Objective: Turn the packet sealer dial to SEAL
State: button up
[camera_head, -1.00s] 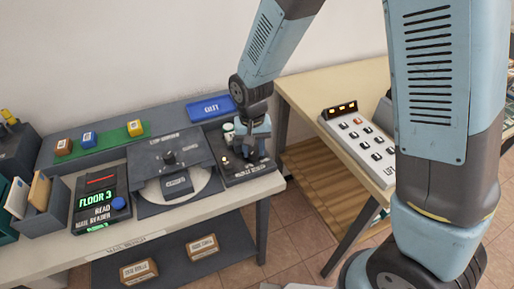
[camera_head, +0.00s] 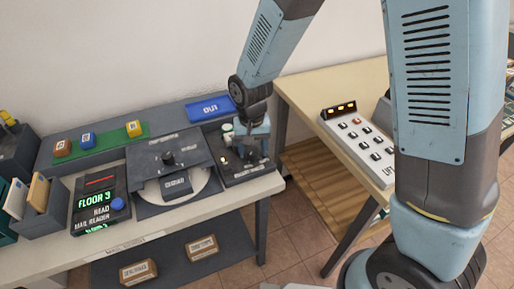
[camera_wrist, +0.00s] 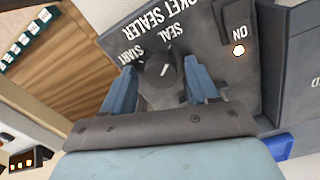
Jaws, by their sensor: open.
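The packet sealer (camera_head: 250,170) is a dark box at the right end of the mail bench. Its top fills the upper middle of the wrist view (camera_wrist: 215,60), with START, SEAL and ON lettering. The dark round dial (camera_wrist: 158,72) sits beside START and SEAL; its short white mark points roughly toward SEAL. My gripper (camera_wrist: 160,70) is open, its two blue fingers on either side of the dial. Whether they touch it I cannot tell. In the head view my gripper (camera_head: 251,150) is over the sealer and hides the dial.
A lit lamp (camera_wrist: 239,49) is by ON. Left of the sealer are a dark machine with a round plate (camera_head: 205,183) and the mail reader (camera_head: 100,205). A blue OUT tray (camera_head: 210,108) lies behind. The lift panel (camera_head: 358,145) is on the right table.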

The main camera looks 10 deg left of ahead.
aim_at(253, 151)
notch_tip(253, 151, up, 14)
dwell(0.6)
jog(key=shift+f, duration=0.1)
jog(key=s+d+r+m+t, duration=0.1)
jog(key=d+r, duration=0.4)
jog(key=d, duration=0.3)
jog(key=s+d+r+t+y, duration=0.15)
jog(key=d+r, duration=0.25)
jog(key=d, duration=0.4)
jog(key=s+d+r+m+t+h, duration=0.1)
jog(key=d+r, duration=0.4)
jog(key=d, duration=0.3)
jog(key=s+d+r+t, duration=0.1)
jog(key=s+d+t, duration=0.1)
jog(key=s+d, duration=0.5)
jog(key=shift+s+d+r+m, duration=0.2)
jog(key=shift+d+r+m, duration=0.1)
jog(key=shift+d+r, duration=0.15)
jog(key=shift+c, duration=0.4)
